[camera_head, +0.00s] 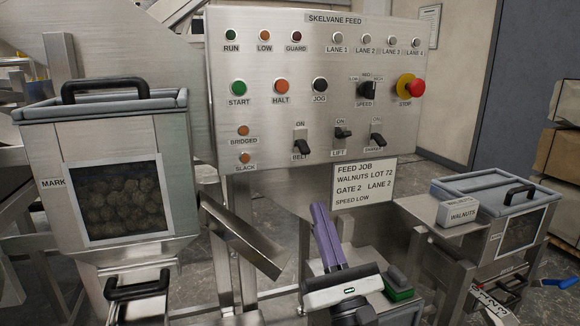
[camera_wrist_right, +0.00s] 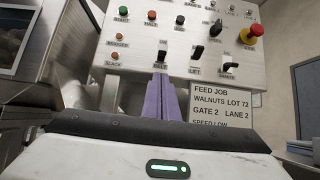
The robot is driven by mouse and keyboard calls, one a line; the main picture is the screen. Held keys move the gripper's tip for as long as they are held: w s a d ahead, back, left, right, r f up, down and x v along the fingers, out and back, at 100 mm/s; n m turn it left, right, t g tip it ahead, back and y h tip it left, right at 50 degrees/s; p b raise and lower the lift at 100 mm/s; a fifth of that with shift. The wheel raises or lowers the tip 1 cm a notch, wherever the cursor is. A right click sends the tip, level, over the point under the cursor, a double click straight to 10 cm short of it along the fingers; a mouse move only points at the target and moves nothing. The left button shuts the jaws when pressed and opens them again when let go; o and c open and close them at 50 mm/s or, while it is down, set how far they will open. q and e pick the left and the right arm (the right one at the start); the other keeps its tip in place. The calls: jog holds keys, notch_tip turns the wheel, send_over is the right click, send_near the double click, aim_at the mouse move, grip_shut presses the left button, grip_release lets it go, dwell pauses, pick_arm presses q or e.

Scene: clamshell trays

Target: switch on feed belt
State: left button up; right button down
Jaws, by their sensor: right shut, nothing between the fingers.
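The belt switch (camera_head: 300,143) is a black lever on the steel control panel (camera_head: 265,100), under an ON mark and above the label BELT. Its lever appears to point down, away from ON. It also shows in the right wrist view (camera_wrist_right: 162,50). My right gripper (camera_head: 318,206) has purple fingers, shut and empty, pointing up toward the panel. In the head view its tips are below the panel's lower edge, apart from the switch. In the right wrist view the fingertips (camera_wrist_right: 160,78) appear just under the BELT label. My left gripper is not in view.
A red stop button (camera_head: 415,88) is farther right. A job card (camera_head: 363,184) hangs below the panel. A walnut hopper (camera_head: 120,195) stands left, with a metal chute (camera_head: 240,238) beside my gripper.

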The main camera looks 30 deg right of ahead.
aim_at(304, 147)
pick_arm(q)
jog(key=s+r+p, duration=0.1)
jog(key=p, duration=0.1)
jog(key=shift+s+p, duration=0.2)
jog(key=shift+p, duration=0.1)
pick_arm(e)
jog(key=x, duration=0.9)
jog(key=shift+w+r, duration=0.2)
jog(key=shift+r, duration=0.15)
jog(key=shift+d, duration=0.1)
